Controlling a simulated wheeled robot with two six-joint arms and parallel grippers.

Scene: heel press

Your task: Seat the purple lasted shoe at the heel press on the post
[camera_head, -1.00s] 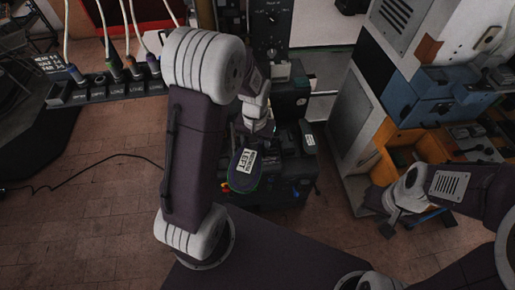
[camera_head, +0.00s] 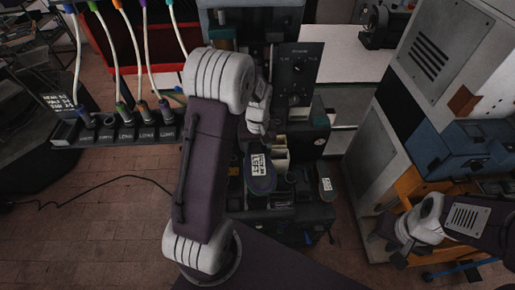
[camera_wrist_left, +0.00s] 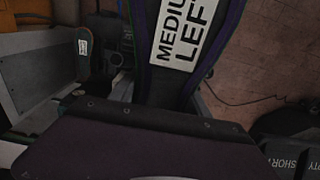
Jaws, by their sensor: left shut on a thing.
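The purple lasted shoe (camera_head: 261,186) shows its dark sole with purple edging and a white label reading LEFT. In the left wrist view the shoe (camera_wrist_left: 222,22) fills the top middle, its label reading MEDIUM LEFT. My left gripper (camera_head: 257,128) is shut on the shoe; its fingertips are mostly hidden. The heel press (camera_head: 297,135) is the dark machine behind and around the shoe. The post is not clearly visible, and I cannot tell whether the shoe touches it. My right gripper (camera_head: 386,247) is open and empty at the lower right, apart from the press.
Another labelled sole (camera_head: 326,189) lies right of the shoe and shows in the left wrist view (camera_wrist_left: 83,45). A control panel (camera_head: 298,72) rises behind. A rack with coloured cables (camera_head: 120,133) stands left. A grey cabinet (camera_head: 372,150) and blue box (camera_head: 470,150) stand right.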

